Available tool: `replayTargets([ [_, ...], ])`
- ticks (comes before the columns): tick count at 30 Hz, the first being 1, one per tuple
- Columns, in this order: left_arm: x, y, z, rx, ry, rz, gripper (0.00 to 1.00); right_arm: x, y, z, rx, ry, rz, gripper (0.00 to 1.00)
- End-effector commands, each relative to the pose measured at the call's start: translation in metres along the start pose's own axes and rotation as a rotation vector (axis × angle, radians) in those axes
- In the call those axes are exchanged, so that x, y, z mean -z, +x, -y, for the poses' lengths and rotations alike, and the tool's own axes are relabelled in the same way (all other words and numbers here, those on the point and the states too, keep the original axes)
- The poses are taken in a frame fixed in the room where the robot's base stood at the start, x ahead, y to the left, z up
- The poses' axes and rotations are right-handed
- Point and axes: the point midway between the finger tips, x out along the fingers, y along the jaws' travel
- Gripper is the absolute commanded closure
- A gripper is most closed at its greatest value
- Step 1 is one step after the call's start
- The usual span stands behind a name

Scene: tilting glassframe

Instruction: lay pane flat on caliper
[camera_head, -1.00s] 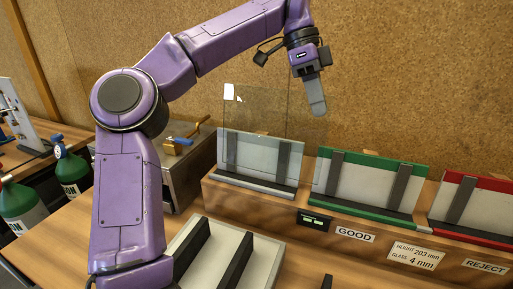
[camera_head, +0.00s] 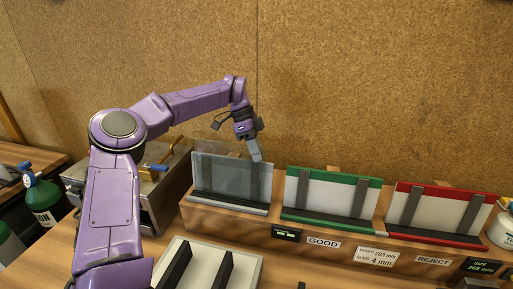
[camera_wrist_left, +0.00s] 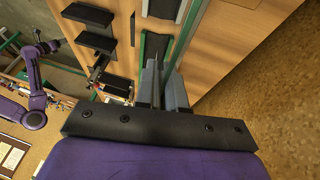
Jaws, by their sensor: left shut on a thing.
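A clear glass pane (camera_head: 212,170) stands nearly upright in front of the grey-edged rack (camera_head: 230,206) at the left end of the wooden ledge. My left gripper (camera_head: 255,155) is shut on the pane near its upper right corner. In the left wrist view the fingers (camera_wrist_left: 164,92) close on the pane, which shows almost edge-on. The pane's lower edge overlaps the rack; I cannot tell whether it touches. No part is clearly recognisable as the caliper. A purple arm shows small in the left wrist view, but its gripper is unclear.
A green rack (camera_head: 331,229) and a red rack (camera_head: 432,244) stand to the right. A pale tray with black bars (camera_head: 225,270) lies in front. A metal box (camera_head: 158,205) and a green bottle (camera_head: 43,203) stand left. The cork wall (camera_head: 360,80) is close behind.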

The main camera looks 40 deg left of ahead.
Motion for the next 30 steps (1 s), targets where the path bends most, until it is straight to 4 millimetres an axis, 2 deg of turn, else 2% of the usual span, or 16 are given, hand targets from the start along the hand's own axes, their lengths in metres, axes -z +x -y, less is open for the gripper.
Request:
replayTargets([
  [9,-0.001,0.004,0.001,0.003,0.001,-0.001,1.0,-0.001,0.003,0.0,0.0,0.0,0.0,0.43],
  [12,-0.001,0.003,0.001,0.002,0.001,0.0,0.66,-0.001,0.002,0.0,0.0,0.0,0.0,0.43],
  [23,-0.001,0.003,0.001,0.002,0.001,-0.001,0.66,0.0,0.0,0.0,0.0,0.0,0.0,0.43],
  [30,0.001,-0.039,0.009,0.005,-0.003,0.003,0.66,-0.007,0.018,0.002,0.0,0.0,0.0,0.43],
])
